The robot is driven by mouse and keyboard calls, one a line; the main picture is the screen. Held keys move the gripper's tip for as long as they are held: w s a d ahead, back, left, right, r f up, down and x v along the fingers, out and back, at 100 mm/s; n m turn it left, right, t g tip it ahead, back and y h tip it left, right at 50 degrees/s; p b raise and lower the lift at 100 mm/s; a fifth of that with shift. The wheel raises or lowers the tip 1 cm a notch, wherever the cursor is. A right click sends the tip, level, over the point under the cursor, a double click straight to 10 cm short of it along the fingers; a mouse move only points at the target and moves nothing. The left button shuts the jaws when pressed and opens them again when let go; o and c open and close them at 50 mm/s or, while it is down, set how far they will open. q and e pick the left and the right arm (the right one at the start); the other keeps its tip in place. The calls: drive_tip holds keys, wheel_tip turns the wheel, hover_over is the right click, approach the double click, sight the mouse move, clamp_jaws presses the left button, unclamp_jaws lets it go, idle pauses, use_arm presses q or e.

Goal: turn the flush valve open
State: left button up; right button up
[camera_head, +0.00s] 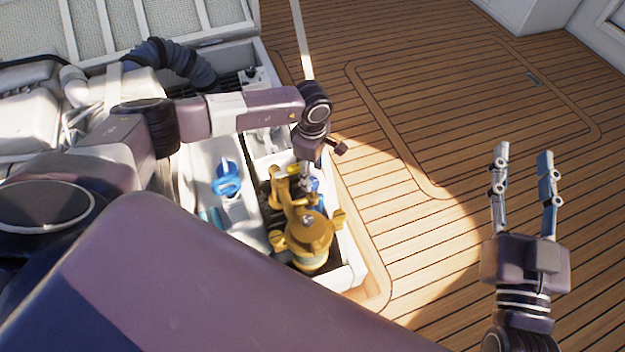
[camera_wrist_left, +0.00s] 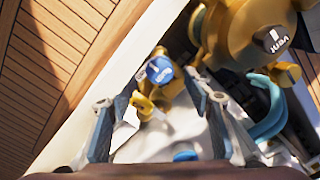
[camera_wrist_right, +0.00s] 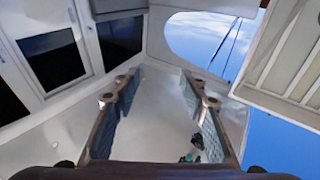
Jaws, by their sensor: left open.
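A brass valve with a round blue cap (camera_wrist_left: 160,70) is in the left wrist view, beside the large brass strainer (camera_wrist_left: 250,35). A yellow lever-like part (camera_wrist_left: 155,118) shows below the cap. I cannot tell for sure that this is the flush valve. My left gripper (camera_wrist_left: 160,100) is open, with one finger on each side of the valve in that view; contact is not visible. In the head view the blue cap (camera_head: 313,184) is small and partly hidden by my left gripper (camera_head: 305,182), above the brass strainer (camera_head: 308,236). My right gripper (camera_head: 523,158) is open and empty over the deck.
A blue-handled fitting (camera_head: 227,178) stands left of the strainer inside the hatch. A black ribbed hose (camera_head: 180,60) runs behind my left arm. The white hatch rim (camera_head: 345,262) bounds the bay at the right. The teak deck (camera_head: 430,110) is clear.

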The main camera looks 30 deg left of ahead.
sight(312, 182)
use_arm(q)
wheel_tip(312, 182, down, 3)
drive_tip(key=shift+f+b, duration=0.1)
drive_tip(key=shift+b, duration=0.3)
drive_tip(key=shift+f, duration=0.2)
use_arm(e)
wheel_tip(312, 182, up, 6)
drive_tip(key=s+t+y, duration=0.1)
drive_tip(key=s+t, duration=0.1)
drive_tip(key=t, duration=0.1)
use_arm(q)
drive_tip(key=shift+c, duration=0.4)
use_arm(e)
drive_tip(key=shift+a, duration=0.1)
use_arm(q)
drive_tip(key=c, duration=1.1)
use_arm(e)
drive_tip(key=shift+w+f, duration=0.1)
